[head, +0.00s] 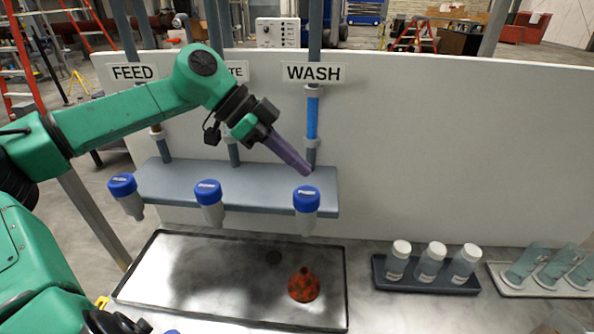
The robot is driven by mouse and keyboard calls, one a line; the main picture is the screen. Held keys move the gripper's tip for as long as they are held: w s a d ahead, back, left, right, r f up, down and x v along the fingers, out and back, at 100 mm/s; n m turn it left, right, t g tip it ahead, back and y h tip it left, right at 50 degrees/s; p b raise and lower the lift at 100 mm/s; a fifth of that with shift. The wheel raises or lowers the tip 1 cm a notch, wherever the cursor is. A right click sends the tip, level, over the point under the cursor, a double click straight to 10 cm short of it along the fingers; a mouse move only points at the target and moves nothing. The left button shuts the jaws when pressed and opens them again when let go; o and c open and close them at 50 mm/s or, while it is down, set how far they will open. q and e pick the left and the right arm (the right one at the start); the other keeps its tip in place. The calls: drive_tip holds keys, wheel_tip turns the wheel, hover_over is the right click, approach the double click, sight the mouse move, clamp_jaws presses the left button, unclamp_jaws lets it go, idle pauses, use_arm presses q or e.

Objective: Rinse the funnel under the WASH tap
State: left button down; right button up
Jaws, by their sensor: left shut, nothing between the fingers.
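The funnel (304,286) is red-orange with dark patches. It stands wide end down, narrow end up, in the sink tray (150,303), toward its right side. The WASH tap (306,201), a grey nozzle with a blue cap, sticks out from the grey shelf above the funnel. The WASH sign (313,73) is on the white panel behind, over a pipe with a blue section. My left gripper (307,173) has purple fingers, shut and empty. Their tips appear just above and behind the WASH tap's cap; whether they touch it I cannot tell. My right gripper is not in view.
Two more blue-capped taps (209,200) (123,192) stand left of the WASH tap, below the FEED sign (133,72) and a partly hidden sign. Right of the tray are a dark rack (425,285) of white-capped bottles and a light rack (540,288) of clear tubes.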

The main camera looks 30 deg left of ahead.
sight(312, 193)
use_arm(q)
wheel_tip(312, 193, down, 4)
drive_tip(key=shift+w+a+f, duration=0.1)
drive_tip(key=shift+a, duration=0.05)
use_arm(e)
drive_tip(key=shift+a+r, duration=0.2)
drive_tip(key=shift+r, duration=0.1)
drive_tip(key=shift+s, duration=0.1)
